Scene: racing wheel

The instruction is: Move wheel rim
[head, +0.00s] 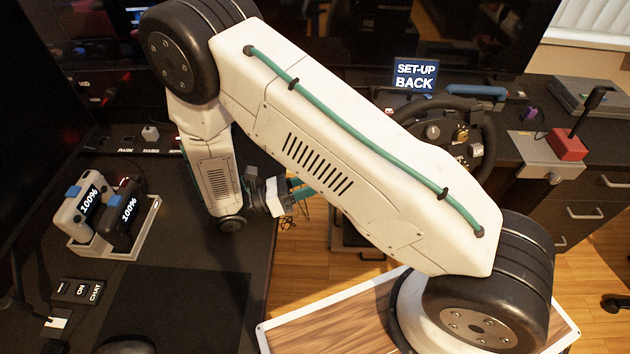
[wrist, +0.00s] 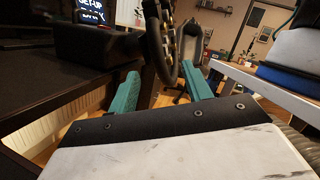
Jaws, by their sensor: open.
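The wheel rim (head: 489,135) is black, with a button-covered hub, and stands at the right desk in the head view. My arm crosses in front and hides part of its lower left. In the wrist view the wheel rim (wrist: 154,38) shows nearly edge-on, ahead of the fingers and just left of the middle. My gripper (head: 303,188) has teal fingers and is left of and below the wheel in the head view. In the wrist view my gripper (wrist: 162,78) has its fingers spread apart, with nothing held between them.
A "SET-UP BACK" screen (head: 415,75) stands behind the wheel. A joystick with a red base (head: 568,143) is at the right. A white tray (head: 145,230) with two "100%" devices sits on the left desk. Wooden floor shows between the desks.

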